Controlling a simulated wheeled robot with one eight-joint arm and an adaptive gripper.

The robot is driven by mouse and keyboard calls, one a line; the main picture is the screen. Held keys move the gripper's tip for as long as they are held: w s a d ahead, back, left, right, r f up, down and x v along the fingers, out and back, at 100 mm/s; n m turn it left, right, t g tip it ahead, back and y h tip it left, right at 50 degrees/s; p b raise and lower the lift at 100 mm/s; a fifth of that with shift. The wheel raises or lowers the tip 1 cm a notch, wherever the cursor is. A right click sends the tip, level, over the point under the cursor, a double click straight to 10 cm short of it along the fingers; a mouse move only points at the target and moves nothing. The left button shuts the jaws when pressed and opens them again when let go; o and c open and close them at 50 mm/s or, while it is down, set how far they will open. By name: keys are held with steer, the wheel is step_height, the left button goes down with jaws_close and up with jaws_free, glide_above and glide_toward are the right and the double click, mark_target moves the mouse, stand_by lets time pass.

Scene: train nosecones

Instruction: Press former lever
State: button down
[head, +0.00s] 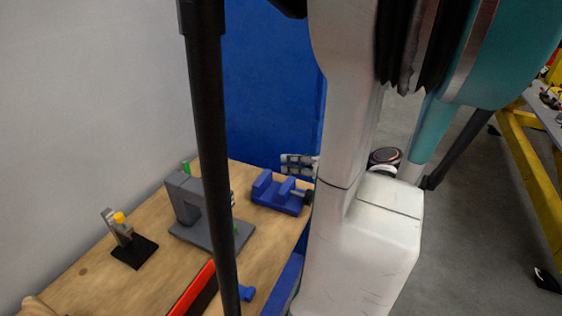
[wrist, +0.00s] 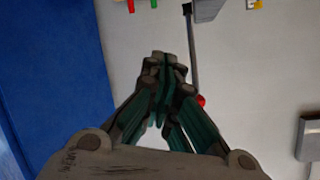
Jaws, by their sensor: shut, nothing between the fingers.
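In the wrist view, a thin grey lever rod (wrist: 193,50) ends in a red knob (wrist: 201,100). It joins a grey block (wrist: 206,9) at the top edge. My gripper (wrist: 164,62) has its dark green and grey fingers together with nothing between them. The rod and knob show just right of the fingers, the knob partly behind them; I cannot tell whether they touch. In the head view, a grey machine (head: 185,197) on a flat base stands on the wooden bench, partly hidden by a dark pole. I cannot make out its lever there.
The wooden bench (head: 75,283) also holds a blue vise (head: 278,200), a black-based fixture (head: 133,252) with a yellow part, and a red-edged object (head: 192,289) in front. A blue panel (head: 265,90) stands behind. A yellow-framed table (head: 522,140) is far right, across open floor.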

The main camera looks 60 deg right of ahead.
steer(key=shift+f+v, duration=0.15)
steer(key=shift+v, duration=1.05)
steer(key=shift+f+v, duration=0.2)
steer(key=shift+v, duration=0.95)
